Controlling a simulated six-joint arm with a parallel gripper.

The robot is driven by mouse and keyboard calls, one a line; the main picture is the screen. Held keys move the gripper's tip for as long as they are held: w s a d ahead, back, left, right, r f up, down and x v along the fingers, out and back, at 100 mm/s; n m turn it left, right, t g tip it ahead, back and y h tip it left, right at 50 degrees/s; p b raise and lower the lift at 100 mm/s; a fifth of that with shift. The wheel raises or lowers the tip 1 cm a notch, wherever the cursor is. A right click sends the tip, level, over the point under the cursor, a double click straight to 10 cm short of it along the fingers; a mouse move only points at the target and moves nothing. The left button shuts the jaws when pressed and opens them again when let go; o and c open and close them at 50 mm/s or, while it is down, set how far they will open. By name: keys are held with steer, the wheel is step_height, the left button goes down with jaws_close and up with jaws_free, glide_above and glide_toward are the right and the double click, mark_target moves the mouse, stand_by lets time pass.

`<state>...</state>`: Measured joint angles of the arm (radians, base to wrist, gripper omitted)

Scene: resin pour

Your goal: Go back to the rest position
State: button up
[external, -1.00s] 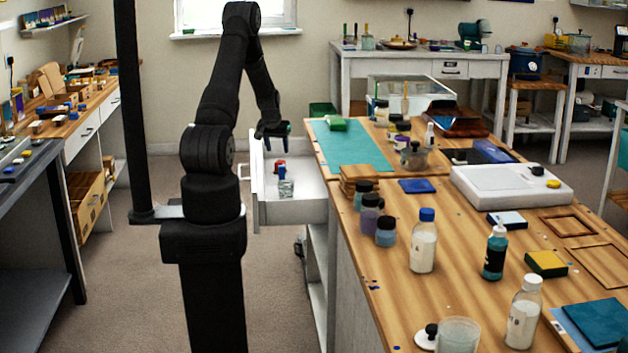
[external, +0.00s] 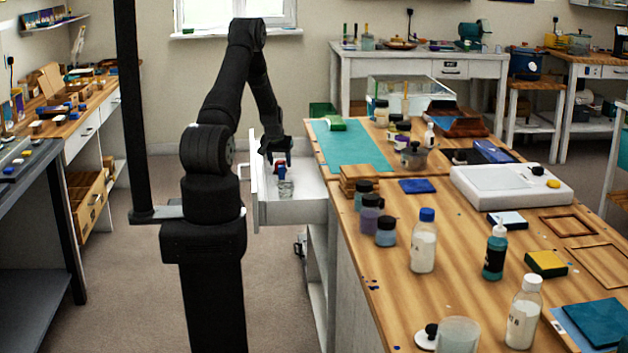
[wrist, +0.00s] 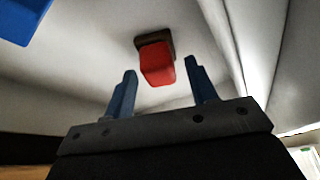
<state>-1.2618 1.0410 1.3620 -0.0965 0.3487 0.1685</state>
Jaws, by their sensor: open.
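A red block with a dark base (wrist: 157,62) lies in the drawer, ahead of the fingertips. It also shows in the external view, just under the gripper and partly hidden by it. Part of a blue thing (wrist: 25,5) shows at the wrist view's top left.
The wooden bench (external: 400,290) to the right carries several bottles and jars near its edge, a teal mat (external: 350,146) and a white device (external: 510,186). A dark upright post (external: 128,100) stands left of my arm. The floor around the drawer looks clear.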

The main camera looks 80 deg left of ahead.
steer(key=shift+w+a, duration=0.1)
steer(key=shift+a, duration=0.1)
step_height(320, 180, up, 30)
steer(key=w+d+m, duration=0.3)
steer(key=w+d, duration=0.3)
steer(key=w, duration=0.4)
steer(key=w+d+m+t+h, duration=0.1)
steer(key=w+d+m, duration=0.1)
steer(key=w+d, duration=0.5)
steer(key=w, duration=0.4)
steer(key=shift+m+t, duration=0.3)
steer(key=shift+m, duration=0.1)
steer(key=shift+d+r, duration=0.1)
